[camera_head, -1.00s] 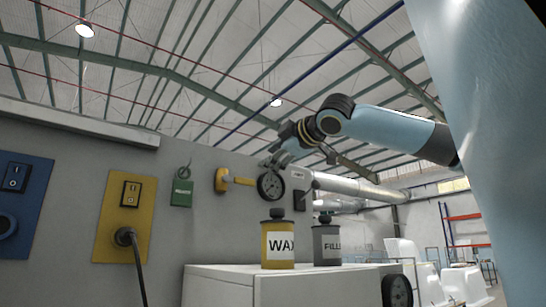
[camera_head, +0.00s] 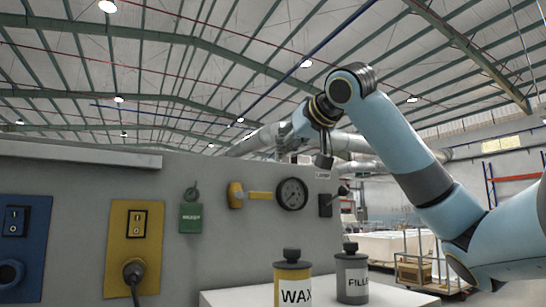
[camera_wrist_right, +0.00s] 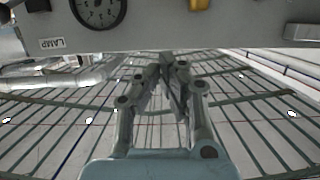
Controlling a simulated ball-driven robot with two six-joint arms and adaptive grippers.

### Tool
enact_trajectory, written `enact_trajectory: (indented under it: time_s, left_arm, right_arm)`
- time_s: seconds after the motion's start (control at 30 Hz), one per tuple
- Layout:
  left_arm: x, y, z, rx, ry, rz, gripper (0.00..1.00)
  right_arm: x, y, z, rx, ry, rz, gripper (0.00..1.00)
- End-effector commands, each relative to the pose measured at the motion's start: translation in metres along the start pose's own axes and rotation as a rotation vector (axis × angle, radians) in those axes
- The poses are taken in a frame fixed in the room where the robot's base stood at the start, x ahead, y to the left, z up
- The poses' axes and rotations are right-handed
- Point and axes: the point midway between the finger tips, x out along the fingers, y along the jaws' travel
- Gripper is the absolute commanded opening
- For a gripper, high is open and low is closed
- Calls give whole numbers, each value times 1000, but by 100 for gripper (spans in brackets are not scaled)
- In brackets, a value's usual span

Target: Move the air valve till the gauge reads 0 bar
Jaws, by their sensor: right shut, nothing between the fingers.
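The air valve (camera_head: 236,195) is a yellow fitting on the grey wall, with a yellow bar running sideways from it towards the gauge. The gauge (camera_head: 292,194) is a round black dial just right of it; its needle is too small to read. In the right wrist view the gauge (camera_wrist_right: 98,8) is cut by the top edge, and a bit of the yellow valve (camera_wrist_right: 199,4) shows. My right gripper (camera_head: 323,162) is above and right of the gauge, apart from the valve. In its wrist view the fingers (camera_wrist_right: 167,68) are together and empty. My left gripper is out of view.
A dark lever switch (camera_head: 328,204) is right of the gauge. A green tag (camera_head: 191,217), yellow switch plate (camera_head: 120,248) and blue plate (camera_head: 22,240) are to the left. A wax can (camera_head: 292,280) and filler can (camera_head: 352,275) stand on a white top below.

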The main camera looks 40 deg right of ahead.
Motion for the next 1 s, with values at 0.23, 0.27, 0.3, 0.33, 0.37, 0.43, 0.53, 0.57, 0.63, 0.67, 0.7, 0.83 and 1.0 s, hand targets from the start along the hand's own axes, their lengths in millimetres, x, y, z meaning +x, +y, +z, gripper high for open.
enact_trajectory:
  time_s: [0.23,0.27,0.3,0.33,0.37,0.43,0.53,0.57,0.63,0.67,0.7,0.83,1.0]
  left_arm:
    - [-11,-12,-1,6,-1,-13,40]
    - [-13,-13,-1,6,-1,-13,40]
    - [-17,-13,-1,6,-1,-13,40]
    - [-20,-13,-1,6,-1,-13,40]
    - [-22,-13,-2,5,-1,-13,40]
    - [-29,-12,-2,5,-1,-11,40]
    - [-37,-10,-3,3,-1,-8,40]
    - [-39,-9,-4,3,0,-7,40]
    - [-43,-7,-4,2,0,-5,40]
    - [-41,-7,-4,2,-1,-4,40]
    - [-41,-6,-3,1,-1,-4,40]
    - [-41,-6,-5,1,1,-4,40]
    - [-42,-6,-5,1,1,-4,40]
  right_arm:
    - [21,-1,-4,3,0,-5,0]
    - [26,-1,-4,4,0,-4,0]
    - [34,-1,-5,5,0,-5,0]
    - [41,-1,-5,5,0,-5,0]
    - [47,-1,-4,5,-2,-5,0]
    - [63,-1,-6,6,0,-5,0]
    - [84,-1,-6,4,0,-4,0]
    - [90,-1,-6,5,0,-5,0]
    - [102,-1,-2,1,1,-3,0]
    - [103,0,6,-5,-1,0,0]
    - [104,0,14,-5,0,1,0]
    - [107,0,28,-4,2,-1,0]
    - [109,0,36,-2,4,-1,0]
